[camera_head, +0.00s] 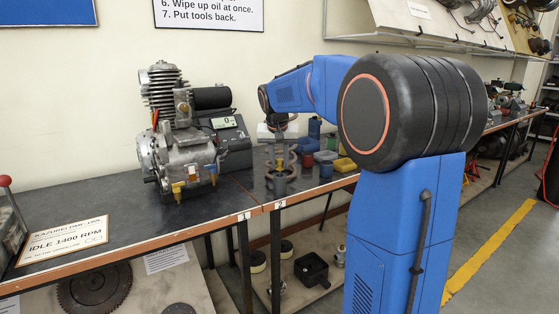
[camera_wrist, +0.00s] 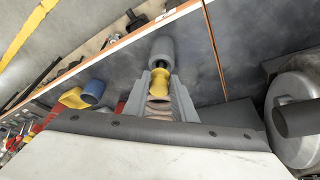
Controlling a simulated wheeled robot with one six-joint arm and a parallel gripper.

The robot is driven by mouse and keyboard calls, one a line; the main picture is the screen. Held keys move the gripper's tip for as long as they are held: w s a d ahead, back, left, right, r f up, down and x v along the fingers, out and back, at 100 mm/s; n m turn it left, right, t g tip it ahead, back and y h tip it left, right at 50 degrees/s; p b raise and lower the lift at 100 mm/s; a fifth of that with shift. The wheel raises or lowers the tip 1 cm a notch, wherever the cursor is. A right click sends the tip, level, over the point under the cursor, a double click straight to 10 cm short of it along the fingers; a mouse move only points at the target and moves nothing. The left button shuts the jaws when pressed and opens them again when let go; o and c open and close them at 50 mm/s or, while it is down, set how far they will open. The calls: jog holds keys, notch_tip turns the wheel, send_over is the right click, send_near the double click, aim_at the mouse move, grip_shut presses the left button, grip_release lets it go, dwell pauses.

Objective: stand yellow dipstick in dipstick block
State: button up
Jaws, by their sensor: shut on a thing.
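The yellow dipstick (camera_wrist: 156,79) shows its spool-shaped yellow head between the jaws of my gripper (camera_wrist: 161,88) in the wrist view. My gripper is shut on it. A grey round block (camera_wrist: 162,50), which looks like the dipstick block, lies just beyond the yellow head, with a dark part between them. In the head view my gripper (camera_head: 280,160) points down over the bench, and the grey block (camera_head: 280,187) stands right below it. I cannot tell whether the dipstick's tip is inside the block.
An engine (camera_head: 178,150) with yellow fittings low on its front stands left of my gripper, beside a grey device with a display (camera_head: 224,122). Blue, red and yellow containers (camera_head: 326,160) stand close on the right. The bench edge (camera_head: 310,192) is just in front of the block.

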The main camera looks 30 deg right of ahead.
jog(key=shift+f, duration=1.3)
jog(key=o, duration=1.1)
jog(key=v, duration=1.7)
jog(key=shift+s+r, duration=0.1)
jog(key=shift+r, duration=0.1)
jog(key=s+a+f+n+y, duration=0.1)
jog(key=s+a+f, duration=0.3)
jog(key=s+f, duration=0.5)
jog(key=s+a+f+n+y, duration=0.1)
jog(key=s+a+f+n, duration=0.2)
jog(key=s, duration=1)
jog(key=s+a+f+n+t, duration=0.1)
jog(key=s+a+f+n, duration=0.1)
jog(key=s+a+f, duration=0.4)
jog(key=shift+s+a+f+n+y, duration=0.15)
jog(key=shift+s+f, duration=0.75)
jog(key=shift+f, duration=0.55)
jog(key=shift+s+a+f+n+y, duration=0.1)
jog(key=shift+s+f, duration=0.8)
jog(key=shift+f, duration=0.55)
jog(key=shift+s+a+f+n+y, duration=0.15)
jog(key=shift+s+f, duration=0.75)
jog(key=shift+f, duration=0.6)
